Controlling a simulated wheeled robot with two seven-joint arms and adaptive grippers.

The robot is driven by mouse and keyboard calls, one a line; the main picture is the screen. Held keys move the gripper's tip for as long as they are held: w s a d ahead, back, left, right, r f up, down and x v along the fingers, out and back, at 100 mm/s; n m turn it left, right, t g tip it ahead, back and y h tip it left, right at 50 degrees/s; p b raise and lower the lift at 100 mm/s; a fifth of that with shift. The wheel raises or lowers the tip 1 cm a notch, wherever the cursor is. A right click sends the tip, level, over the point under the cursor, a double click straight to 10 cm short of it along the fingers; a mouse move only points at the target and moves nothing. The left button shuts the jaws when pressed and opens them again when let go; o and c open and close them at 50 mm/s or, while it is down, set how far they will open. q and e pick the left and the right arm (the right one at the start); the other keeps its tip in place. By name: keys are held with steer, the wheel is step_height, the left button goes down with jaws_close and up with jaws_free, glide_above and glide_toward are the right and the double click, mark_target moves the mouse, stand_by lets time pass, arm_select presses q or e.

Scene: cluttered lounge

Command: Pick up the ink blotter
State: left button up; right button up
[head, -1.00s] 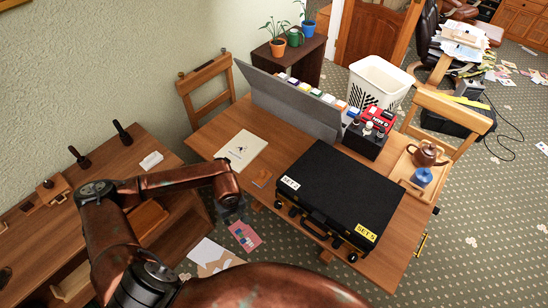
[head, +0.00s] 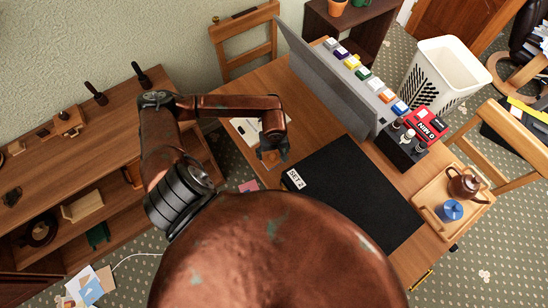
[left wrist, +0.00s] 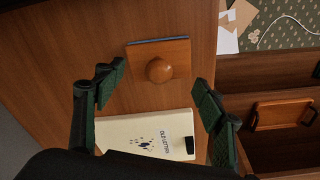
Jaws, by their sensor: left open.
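The ink blotter (left wrist: 176,52) is a small flat wooden block with a round knob on top. It lies on the wooden table, and in the head view a bit of it (head: 270,160) shows beneath my left gripper (head: 275,145). In the left wrist view my left gripper (left wrist: 157,90) is open and empty. Its green-padded fingers stand apart, one to each side, with the blotter between and a little beyond the fingertips. No finger is seen touching it. My right gripper is not in view.
A cream letter folder (left wrist: 145,138) lies beside the blotter. A black case (head: 355,190) lies on the table to the right, with a grey panel (head: 325,80) standing behind. A wooden shelf unit (head: 90,135) stands to the left, across a narrow floor gap.

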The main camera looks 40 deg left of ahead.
mark_target(273, 156)
arm_select(q)
steer(key=o, duration=0.5)
step_height(273, 156, down, 4)
steer(key=shift+w+d+r, duration=0.1)
steer(key=shift+w, duration=0.05)
steer(key=shift+o, duration=1.3)
steer(key=shift+f, duration=0.4)
steer(key=shift+c, duration=0.6)
steer(key=c, duration=1.2)
steer(key=shift+r, duration=0.2)
steer(key=shift+c, duration=0.7)
step_height(273, 156, up, 10)
steer(key=shift+f, duration=0.15)
steer(key=shift+c, duration=0.7)
